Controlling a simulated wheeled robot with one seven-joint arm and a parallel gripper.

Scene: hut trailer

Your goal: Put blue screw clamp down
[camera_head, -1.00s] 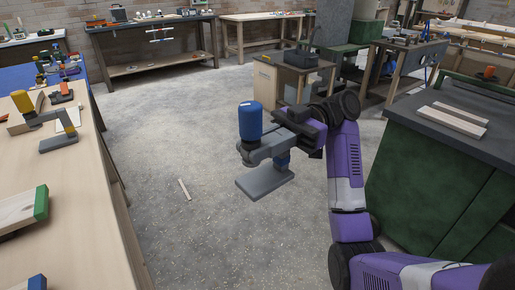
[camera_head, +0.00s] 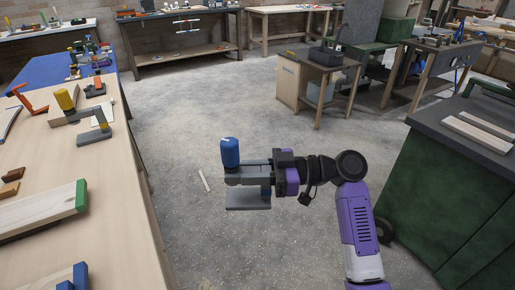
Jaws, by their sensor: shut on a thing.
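The blue screw clamp has a blue upright handle (camera_head: 230,153) and a grey body with a flat grey plate (camera_head: 248,198) below. My gripper (camera_head: 268,172) is shut on the blue screw clamp and holds it upright in the air over the floor, right of the near workbench (camera_head: 120,210). The fingertips are partly hidden by the clamp body. A similar clamp with a yellow handle (camera_head: 66,98) lies on that workbench at the left.
The workbench also holds a green-ended wood block (camera_head: 82,196), a blue-ended piece (camera_head: 78,276) and a red tool (camera_head: 22,98). A green cabinet (camera_head: 435,200) with wood strips on top stands at the right. Open concrete floor (camera_head: 215,105) lies between, with one loose stick (camera_head: 203,181).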

